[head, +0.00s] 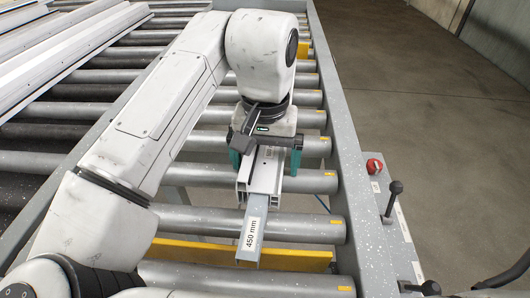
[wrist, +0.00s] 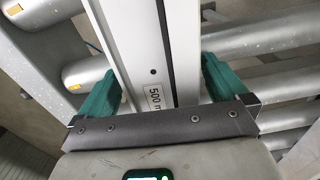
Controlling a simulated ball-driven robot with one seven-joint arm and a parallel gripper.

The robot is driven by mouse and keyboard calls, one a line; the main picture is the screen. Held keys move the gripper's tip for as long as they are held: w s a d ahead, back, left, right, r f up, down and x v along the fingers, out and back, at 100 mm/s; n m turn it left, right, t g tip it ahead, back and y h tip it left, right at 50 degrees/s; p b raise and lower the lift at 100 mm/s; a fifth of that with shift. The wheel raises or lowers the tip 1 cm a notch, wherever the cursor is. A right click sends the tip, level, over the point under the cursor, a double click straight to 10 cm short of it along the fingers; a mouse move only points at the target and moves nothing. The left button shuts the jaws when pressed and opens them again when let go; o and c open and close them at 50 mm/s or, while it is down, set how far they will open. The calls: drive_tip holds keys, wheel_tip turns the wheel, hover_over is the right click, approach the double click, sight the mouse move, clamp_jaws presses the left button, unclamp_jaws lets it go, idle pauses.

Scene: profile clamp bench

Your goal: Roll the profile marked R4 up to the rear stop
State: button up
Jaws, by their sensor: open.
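A light grey aluminium profile (head: 268,172) lies lengthwise on the rollers under my gripper. In the wrist view it (wrist: 145,35) carries a partly hidden label (wrist: 155,98) reading "500 m". A narrower grey piece (head: 251,232) labelled "450 mm" sticks out from its near end. I can read no R4 mark in either view. My gripper (head: 266,160) is open, its teal fingers on either side of the profile; it also shows in the wrist view (wrist: 160,88). I cannot tell whether the fingers touch the profile. I cannot make out a rear stop; my arm covers part of the far rollers.
Grey rollers (head: 300,224) run across the bench inside a speckled side rail (head: 350,170). Long profiles (head: 60,45) lie stacked at the upper left. A yellow bar (head: 300,258) sits below the near rollers. A red knob (head: 374,165) and a black lever (head: 392,198) stand outside the right rail.

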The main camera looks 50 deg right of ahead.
drive_tip(key=shift+c, duration=0.2)
drive_tip(key=c, duration=1.4)
drive_tip(key=shift+n+p, duration=0.5)
drive_tip(key=shift+c, duration=0.2)
drive_tip(key=shift+w+d+r+p, duration=0.1)
drive_tip(key=shift+w+d+p, duration=0.6)
drive_tip(key=shift+w+d, duration=0.75)
drive_tip(key=shift+w+d+f+p, duration=0.1)
drive_tip(key=shift+w+d+p, duration=0.8)
drive_tip(key=shift+d, duration=0.85)
drive_tip(key=shift+w+d+r+p, duration=0.1)
drive_tip(key=shift+w+d+p, duration=0.45)
drive_tip(key=shift+w+d, duration=0.95)
drive_tip(key=o, duration=1.5)
drive_tip(key=shift+s+d, duration=0.1)
drive_tip(key=shift+d, duration=0.05)
